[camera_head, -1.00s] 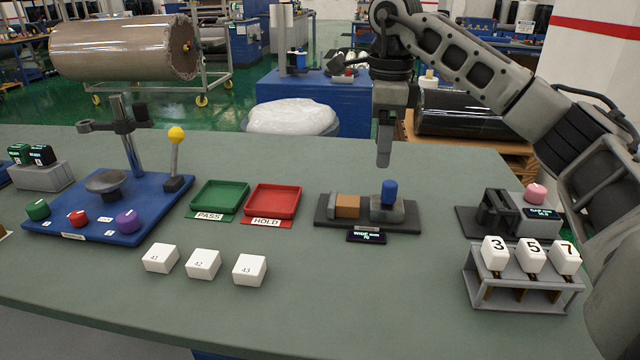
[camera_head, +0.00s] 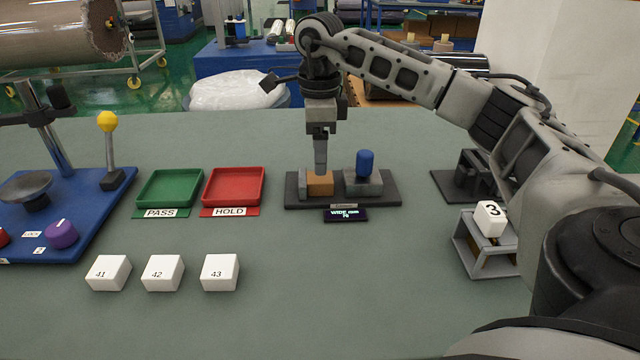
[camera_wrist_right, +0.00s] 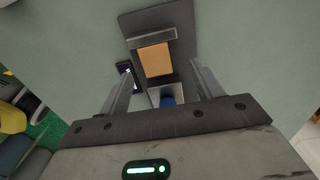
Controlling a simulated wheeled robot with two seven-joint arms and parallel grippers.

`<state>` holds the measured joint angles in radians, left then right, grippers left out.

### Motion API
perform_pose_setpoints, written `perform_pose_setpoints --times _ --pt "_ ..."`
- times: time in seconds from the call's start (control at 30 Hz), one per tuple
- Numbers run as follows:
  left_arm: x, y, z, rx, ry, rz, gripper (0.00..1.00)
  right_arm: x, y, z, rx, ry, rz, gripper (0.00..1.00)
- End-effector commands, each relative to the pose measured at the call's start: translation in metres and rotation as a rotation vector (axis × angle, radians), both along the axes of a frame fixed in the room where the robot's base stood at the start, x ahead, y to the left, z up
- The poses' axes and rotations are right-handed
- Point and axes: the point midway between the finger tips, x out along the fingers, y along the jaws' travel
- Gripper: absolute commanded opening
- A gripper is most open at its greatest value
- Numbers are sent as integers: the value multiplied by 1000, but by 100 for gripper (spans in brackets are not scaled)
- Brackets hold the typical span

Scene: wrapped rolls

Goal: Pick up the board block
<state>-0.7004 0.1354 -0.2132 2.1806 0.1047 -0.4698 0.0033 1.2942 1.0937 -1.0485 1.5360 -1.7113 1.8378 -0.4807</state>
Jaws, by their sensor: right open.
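The board block (camera_head: 320,185) is a small orange-brown block on a dark fixture plate (camera_head: 388,202), between a grey end stop and a grey block with a blue knob (camera_head: 365,163). My right gripper (camera_head: 320,168) points straight down just above the board block, its fingertips close to its top. In the right wrist view, the gripper (camera_wrist_right: 160,85) is open, its two fingers spread on either side of the line of the block (camera_wrist_right: 156,60), which shows ahead of them. Contact cannot be told. My left gripper is not in view.
A small display (camera_head: 346,214) sits before the fixture. Green (camera_head: 170,187) and red (camera_head: 233,186) trays lie to its left. White blocks (camera_head: 163,272) stand in front. A rack with a numbered block (camera_head: 489,218) is at right. The table's middle front is clear.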

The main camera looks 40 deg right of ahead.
Motion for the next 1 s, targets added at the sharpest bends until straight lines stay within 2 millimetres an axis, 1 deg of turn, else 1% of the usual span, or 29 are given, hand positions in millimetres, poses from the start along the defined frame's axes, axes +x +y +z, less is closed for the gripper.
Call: perform_pose_setpoints --times 0.2,0.3,0.4,0.6,0.63,0.67,0.7,0.8,1.0 --pt "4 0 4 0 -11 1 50 -10 0 -31 -2 6 -1 65" --pt "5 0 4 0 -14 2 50 -9 1 -44 0 3 -1 65" --pt "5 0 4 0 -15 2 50 -9 1 -50 0 3 -1 65" --pt "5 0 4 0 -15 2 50 -9 1 -50 0 1 -1 65" --pt "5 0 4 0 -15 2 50 -8 1 -50 0 1 -1 63" --pt "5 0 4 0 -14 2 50 -8 1 -50 0 1 -1 54" --pt "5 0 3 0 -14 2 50 -8 1 -50 0 1 -1 43" --pt "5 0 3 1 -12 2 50 -8 1 -50 0 1 -1 17" --pt "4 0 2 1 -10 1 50 -8 1 -50 0 1 0 17"
